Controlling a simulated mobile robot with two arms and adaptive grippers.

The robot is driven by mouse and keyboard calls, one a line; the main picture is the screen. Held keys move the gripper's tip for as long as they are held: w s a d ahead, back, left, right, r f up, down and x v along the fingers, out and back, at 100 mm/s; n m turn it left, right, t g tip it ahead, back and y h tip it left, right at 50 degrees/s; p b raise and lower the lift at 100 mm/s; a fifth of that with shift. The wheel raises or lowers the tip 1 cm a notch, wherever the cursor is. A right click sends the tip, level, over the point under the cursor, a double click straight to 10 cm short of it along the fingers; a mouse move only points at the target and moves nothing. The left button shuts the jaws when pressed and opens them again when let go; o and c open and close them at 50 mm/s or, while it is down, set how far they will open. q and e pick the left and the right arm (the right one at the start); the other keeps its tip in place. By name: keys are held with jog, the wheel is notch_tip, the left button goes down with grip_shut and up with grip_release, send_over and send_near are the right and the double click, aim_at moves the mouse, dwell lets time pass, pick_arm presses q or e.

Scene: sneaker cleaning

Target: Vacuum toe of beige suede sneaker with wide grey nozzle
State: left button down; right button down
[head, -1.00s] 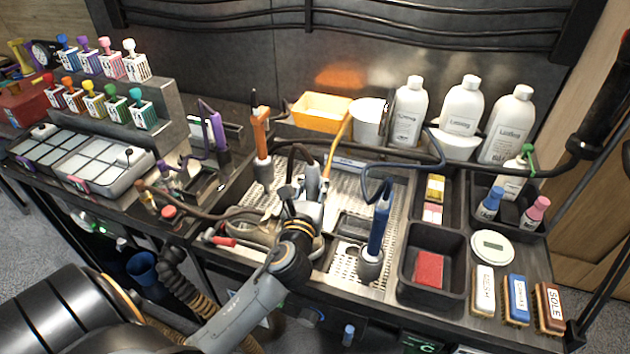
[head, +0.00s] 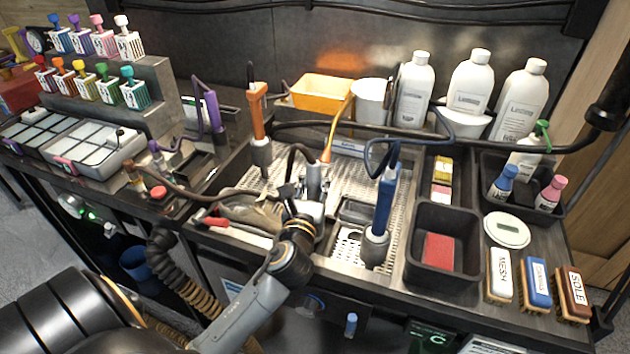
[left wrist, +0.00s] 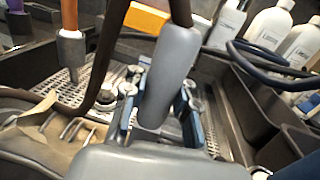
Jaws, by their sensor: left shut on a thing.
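My left gripper (head: 309,197) is above the perforated tray, shut on the grey vacuum nozzle. In the left wrist view the nozzle's grey handle (left wrist: 170,75) stands between the blue-padded fingers, with a dark hose rising from its top. My right gripper is not in view.
An orange-handled tool (head: 257,115) and a blue-handled tool (head: 384,205) stand upright on either side, with hoses looping overhead. Black bins (head: 411,245), brushes (head: 536,282) and white bottles (head: 470,85) are at the right.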

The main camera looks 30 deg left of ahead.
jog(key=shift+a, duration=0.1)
pick_arm(q)
jog(key=shift+w+a+r, duration=0.1)
jog(key=shift+w+a, duration=0.05)
jog(key=shift+w, duration=0.35)
jog(key=shift+w+a+p, duration=0.1)
jog(key=shift+w+p, duration=0.2)
jog(key=shift+p, duration=0.05)
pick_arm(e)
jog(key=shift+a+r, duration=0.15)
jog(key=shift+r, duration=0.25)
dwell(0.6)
